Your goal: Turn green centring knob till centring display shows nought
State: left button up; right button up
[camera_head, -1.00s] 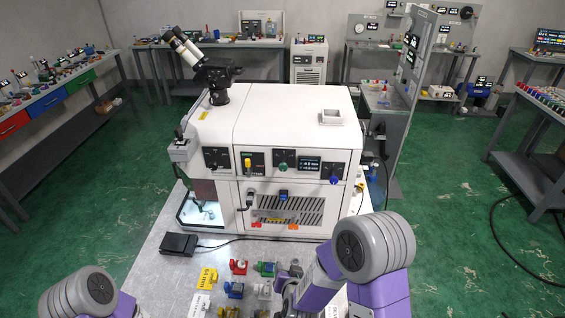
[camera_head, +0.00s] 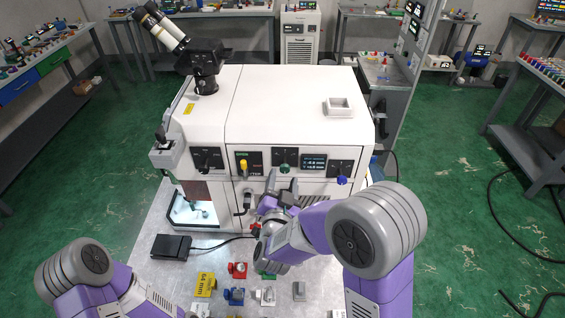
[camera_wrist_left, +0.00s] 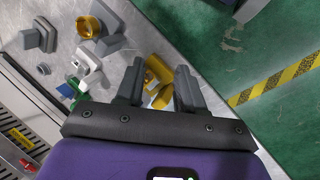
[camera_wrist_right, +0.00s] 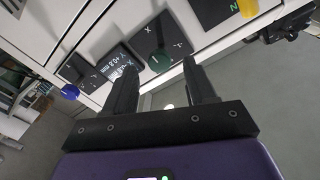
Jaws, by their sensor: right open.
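The green centring knob (camera_head: 285,169) is on a black panel on the white machine's front. It also shows in the right wrist view (camera_wrist_right: 160,58), beyond and between my fingertips. The display (camera_head: 314,161) is just right of the knob; in the right wrist view (camera_wrist_right: 122,62) its second line seems to read Y +0.8, the first is unclear. My right gripper (camera_head: 282,182) is open and empty, just below and in front of the knob, apparently not touching it. My left gripper (camera_wrist_left: 160,68) is open above the table, with a yellow part (camera_wrist_left: 158,78) beyond its fingers.
A yellow knob (camera_head: 243,167) is left of the green one and a blue knob (camera_head: 342,180) right of it. A black box (camera_head: 171,246) with a cable and several coloured fixtures (camera_head: 237,269) lie on the metal table. A microscope (camera_head: 190,50) tops the machine.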

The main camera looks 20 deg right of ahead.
aim_at(285, 171)
pick_arm(q)
jog(key=shift+s+r+p, duration=0.15)
jog(key=shift+r+p, duration=0.3)
jog(key=shift+r, duration=0.15)
pick_arm(e)
jog(key=x, duration=0.5)
jog(key=shift+d, duration=0.1)
